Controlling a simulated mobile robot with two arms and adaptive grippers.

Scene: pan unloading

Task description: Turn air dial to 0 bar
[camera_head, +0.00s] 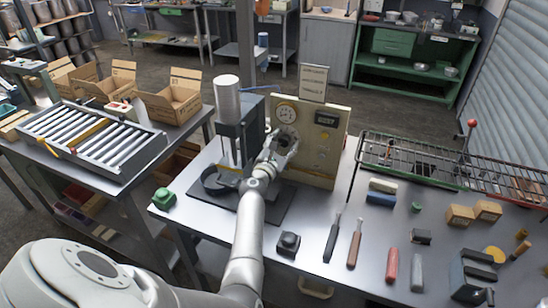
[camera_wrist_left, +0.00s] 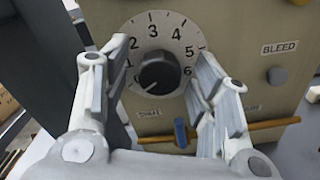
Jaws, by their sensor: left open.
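The air dial (camera_wrist_left: 158,74) is a black round knob on a pale numbered scale, set in a beige panel (camera_head: 312,165). In the left wrist view, a small light mark shows at the knob's lower left, near the low end of the scale; the exact number there is hard to read. My left gripper (camera_head: 279,146) is at the panel, in front of the dial, and hides most of it in the head view. In the wrist view its open fingers (camera_wrist_left: 163,62) stand on either side of the knob, with gaps showing. My right gripper is not in view.
A gauge (camera_head: 287,113) and a dark display (camera_head: 326,119) are on the panel. A blue lever (camera_wrist_left: 181,132) and a yellow rod (camera_wrist_left: 265,124) sit below the dial. A press with a grey cylinder (camera_head: 227,100) stands left of my arm. Tools lie on the bench at right.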

